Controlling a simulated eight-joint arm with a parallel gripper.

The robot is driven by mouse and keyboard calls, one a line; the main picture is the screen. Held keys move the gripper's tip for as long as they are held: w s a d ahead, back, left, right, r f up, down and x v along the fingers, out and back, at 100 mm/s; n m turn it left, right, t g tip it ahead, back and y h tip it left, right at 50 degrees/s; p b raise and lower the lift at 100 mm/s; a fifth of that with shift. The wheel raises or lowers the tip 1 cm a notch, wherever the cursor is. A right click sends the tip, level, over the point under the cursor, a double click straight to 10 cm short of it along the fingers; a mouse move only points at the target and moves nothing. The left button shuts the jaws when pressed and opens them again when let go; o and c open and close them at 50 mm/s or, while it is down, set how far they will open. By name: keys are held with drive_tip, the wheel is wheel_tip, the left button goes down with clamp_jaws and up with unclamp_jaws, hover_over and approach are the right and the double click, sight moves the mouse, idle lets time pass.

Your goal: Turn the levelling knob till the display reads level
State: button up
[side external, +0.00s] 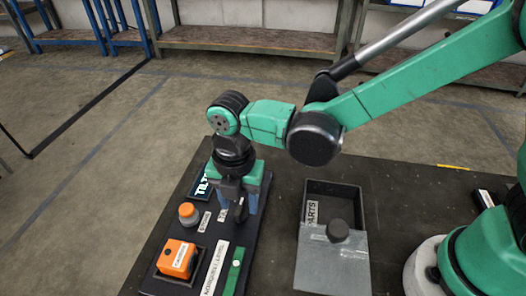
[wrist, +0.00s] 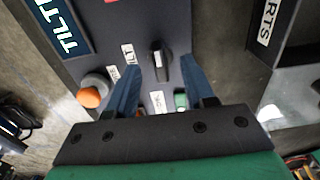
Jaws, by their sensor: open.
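The levelling knob (wrist: 158,52) is a dark, narrow knob on the dark panel in the wrist view. My gripper (wrist: 160,64) is open, with one blue finger on each side of the knob's line and gaps to the knob on both sides. I cannot tell how far the fingertips are above the panel. In the side view my gripper (side external: 243,208) points down over the panel and largely hides the knob. The display (wrist: 64,28) shows the letters "TILT" but is cut off at the frame edge. In the side view the display (side external: 200,188) is partly hidden by my gripper, and its reading cannot be made out.
An orange-capped round control (side external: 187,212) stands left of my gripper, with an orange box (side external: 176,258) nearer the front. A green part (side external: 233,270) lies at the panel's right edge. A grey parts bin (side external: 357,194) stands to the right on the dark table.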

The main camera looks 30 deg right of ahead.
sight(240, 206)
drive_tip(key=shift+f, duration=0.45)
clamp_jaws()
drive_tip(key=m, duration=0.5)
drive_tip(key=shift+m, duration=0.3)
unclamp_jaws()
drive_tip(key=shift+r, duration=2.85)
